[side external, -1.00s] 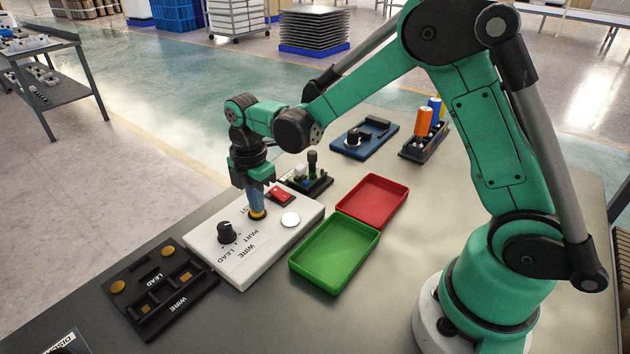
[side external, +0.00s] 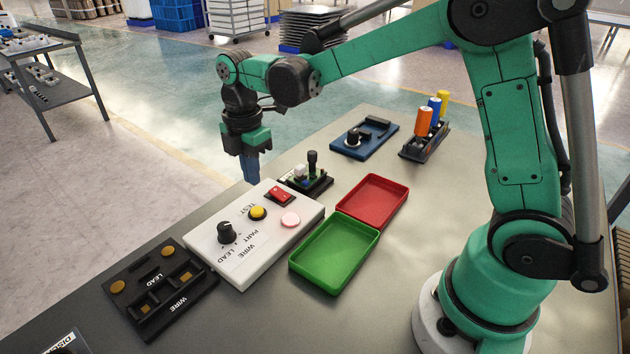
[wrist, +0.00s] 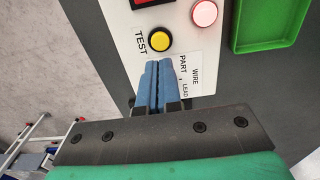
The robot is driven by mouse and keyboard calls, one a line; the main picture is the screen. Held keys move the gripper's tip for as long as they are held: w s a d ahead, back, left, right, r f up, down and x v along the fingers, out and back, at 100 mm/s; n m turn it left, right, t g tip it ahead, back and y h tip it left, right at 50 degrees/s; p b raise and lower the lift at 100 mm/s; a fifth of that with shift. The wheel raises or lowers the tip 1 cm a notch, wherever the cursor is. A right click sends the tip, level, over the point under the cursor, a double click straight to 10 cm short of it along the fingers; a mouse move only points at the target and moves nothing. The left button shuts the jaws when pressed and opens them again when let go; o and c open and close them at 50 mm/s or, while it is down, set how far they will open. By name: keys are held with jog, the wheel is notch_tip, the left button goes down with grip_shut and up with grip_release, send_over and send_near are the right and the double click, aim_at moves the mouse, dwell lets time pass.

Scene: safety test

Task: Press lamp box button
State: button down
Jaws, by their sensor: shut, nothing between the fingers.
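The white lamp box (side external: 262,262) lies on the table with a yellow button (side external: 258,213) marked TEST, a black knob (side external: 226,232), a red switch (side external: 281,194) and a round lamp (side external: 290,219). The lamp looks pink, as if lit; it also glows pink in the wrist view (wrist: 205,13). My gripper (side external: 250,172) is above and behind the box, apart from the yellow button. Its blue fingers are together and empty in the wrist view (wrist: 158,66), with the yellow button (wrist: 159,38) just past their tips in the picture. The button is uncovered.
A green tray (side external: 336,284) and a red tray (side external: 401,190) lie right of the box. A black WIRE/LEAD holder (side external: 190,295) lies to its left. A small circuit board (side external: 318,184), a blue fixture (side external: 388,145) and a battery holder (side external: 437,146) stand farther back.

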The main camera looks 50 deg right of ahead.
notch_tip(320, 180, up, 7)
jog(key=shift+f, duration=0.15)
dwell(0.7)
jog(key=s+d+f+m+t, duration=0.2)
jog(key=s+m+t, duration=0.5)
jog(key=m, duration=1.1)
jog(key=s, duration=0.4)
jog(key=shift+s+f, duration=0.15)
jog(key=shift+f, duration=0.1)
